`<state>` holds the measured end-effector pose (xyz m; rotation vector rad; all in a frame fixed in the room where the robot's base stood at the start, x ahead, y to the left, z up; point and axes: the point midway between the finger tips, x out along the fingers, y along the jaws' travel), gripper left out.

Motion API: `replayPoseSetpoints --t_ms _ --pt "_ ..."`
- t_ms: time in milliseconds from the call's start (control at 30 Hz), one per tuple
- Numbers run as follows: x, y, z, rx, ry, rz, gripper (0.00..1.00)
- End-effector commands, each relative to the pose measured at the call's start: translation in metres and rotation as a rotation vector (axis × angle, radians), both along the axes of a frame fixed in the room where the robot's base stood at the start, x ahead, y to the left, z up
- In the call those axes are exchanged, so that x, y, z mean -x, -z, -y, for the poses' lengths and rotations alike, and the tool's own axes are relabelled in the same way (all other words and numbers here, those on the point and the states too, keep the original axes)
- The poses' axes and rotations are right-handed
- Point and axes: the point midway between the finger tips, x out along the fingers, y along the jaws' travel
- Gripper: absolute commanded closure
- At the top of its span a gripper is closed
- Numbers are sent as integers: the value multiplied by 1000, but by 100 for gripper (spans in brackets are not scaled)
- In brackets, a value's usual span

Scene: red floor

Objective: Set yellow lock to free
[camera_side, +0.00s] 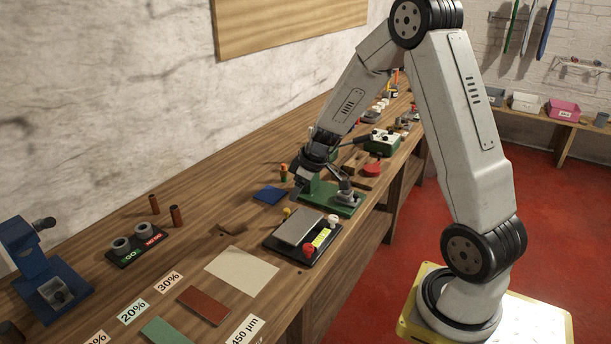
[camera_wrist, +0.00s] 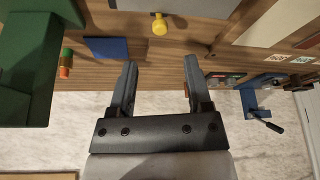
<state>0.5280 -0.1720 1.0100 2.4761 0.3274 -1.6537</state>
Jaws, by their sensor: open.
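The yellow lock (camera_side: 287,212) is a small yellow knob at the back edge of a black device (camera_side: 272,243) with a grey plate. In the wrist view the yellow knob (camera_wrist: 159,25) shows at the top, beyond my fingertips and roughly centred between them. It is apart from both fingers. My gripper (camera_side: 297,188) is above the bench, behind and to the right of the knob in the side view. In the wrist view my gripper (camera_wrist: 160,72) is open and empty. I cannot read any marking for the lock's position.
A green fixture (camera_side: 340,202) stands close to my gripper. A blue pad (camera_side: 270,195) and a green-orange peg (camera_side: 283,173) are nearby. The wall runs behind the bench.

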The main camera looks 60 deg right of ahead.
Motion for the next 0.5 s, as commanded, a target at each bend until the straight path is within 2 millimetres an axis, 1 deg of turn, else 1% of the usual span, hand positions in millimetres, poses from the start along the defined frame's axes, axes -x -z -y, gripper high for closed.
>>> replayPoseSetpoints --t_ms 500 --pt "-18 47 -5 0 1 -3 36"
